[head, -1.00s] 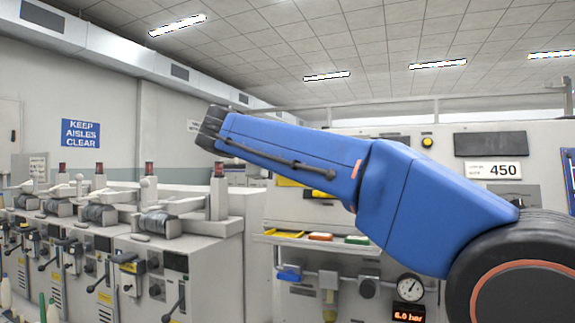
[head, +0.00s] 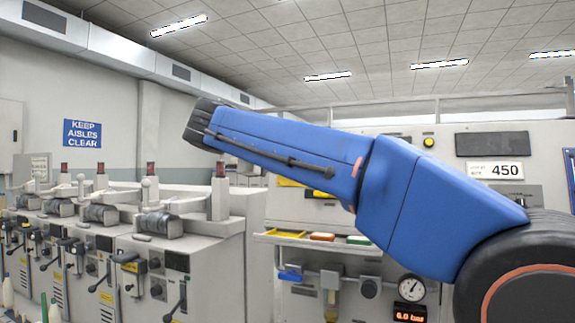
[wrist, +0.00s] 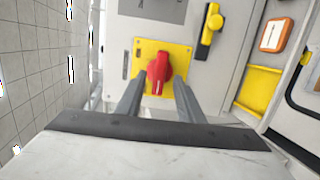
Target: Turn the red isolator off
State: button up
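The red isolator (wrist: 158,73) is a red rotary handle on a yellow plate (wrist: 142,47), fixed to a pale panel. It shows in the wrist view at the upper middle, its grip running roughly up and down in the picture. My gripper (wrist: 159,86) is open and empty, its two grey fingers apart, pointing at the yellow plate on either side of the handle. I cannot tell how far the fingertips are from the panel. In the head view my blue arm covers part of the panel, and neither the isolator nor my gripper can be made out there.
In the wrist view, a yellow handle (wrist: 209,30), an orange-framed box (wrist: 275,34) and a yellow tray (wrist: 258,90) lie right of the isolator. In the head view, grey machines (head: 155,265) stand at left, and a gauge (head: 411,288) sits low on the panel.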

jog(key=v, duration=1.4)
jog(key=shift+s+f, duration=0.1)
jog(key=shift+s, duration=0.05)
